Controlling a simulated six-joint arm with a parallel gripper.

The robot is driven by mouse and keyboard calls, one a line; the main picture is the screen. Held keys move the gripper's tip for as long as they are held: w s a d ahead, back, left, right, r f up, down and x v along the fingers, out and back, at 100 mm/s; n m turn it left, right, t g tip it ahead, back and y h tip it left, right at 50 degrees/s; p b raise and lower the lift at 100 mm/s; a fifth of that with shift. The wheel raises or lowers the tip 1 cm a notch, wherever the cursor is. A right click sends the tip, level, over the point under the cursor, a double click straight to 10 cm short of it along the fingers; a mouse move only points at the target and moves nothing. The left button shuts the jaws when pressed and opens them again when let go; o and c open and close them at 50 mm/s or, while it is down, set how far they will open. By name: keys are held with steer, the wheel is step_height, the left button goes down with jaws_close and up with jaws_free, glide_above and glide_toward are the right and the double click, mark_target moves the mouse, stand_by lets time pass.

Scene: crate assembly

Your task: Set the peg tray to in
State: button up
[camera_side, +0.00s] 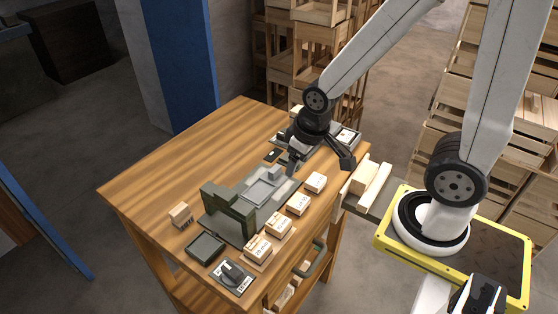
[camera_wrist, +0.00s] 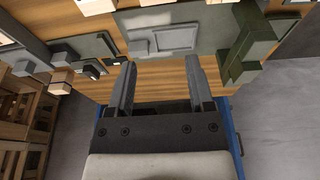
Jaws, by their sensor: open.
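The peg tray (camera_side: 262,190) is a flat light-grey tray with a raised rim, on a long grey base plate on the wooden table. A small grey block (camera_side: 277,173) stands at its end nearer my gripper. A dark green upright frame (camera_side: 229,211) stands at the other end of the plate. In the wrist view the tray (camera_wrist: 176,38) lies above my fingertips, with the block (camera_wrist: 138,47) at its left and the green frame (camera_wrist: 245,50) at the right. My gripper (camera_wrist: 158,64) is open and empty, apart from the tray. In the side view its fingers are partly hidden.
Several pale labelled boxes (camera_side: 278,225) line the table's near edge, and one box (camera_side: 181,214) stands left of the frame. A dark green bin (camera_side: 205,248) and a grey dial unit (camera_side: 232,277) sit at the front corner. The table's left part is clear.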

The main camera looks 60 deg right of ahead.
steer(key=o, duration=0.3)
steer(key=shift+w, duration=0.1)
steer(key=g, duration=0.3)
glide_above(274, 168)
step_height(274, 168, down, 3)
steer(key=shift+w, duration=0.1)
steer(key=shift+f, duration=0.1)
steer(key=shift+f, duration=3.8)
jaws_close()
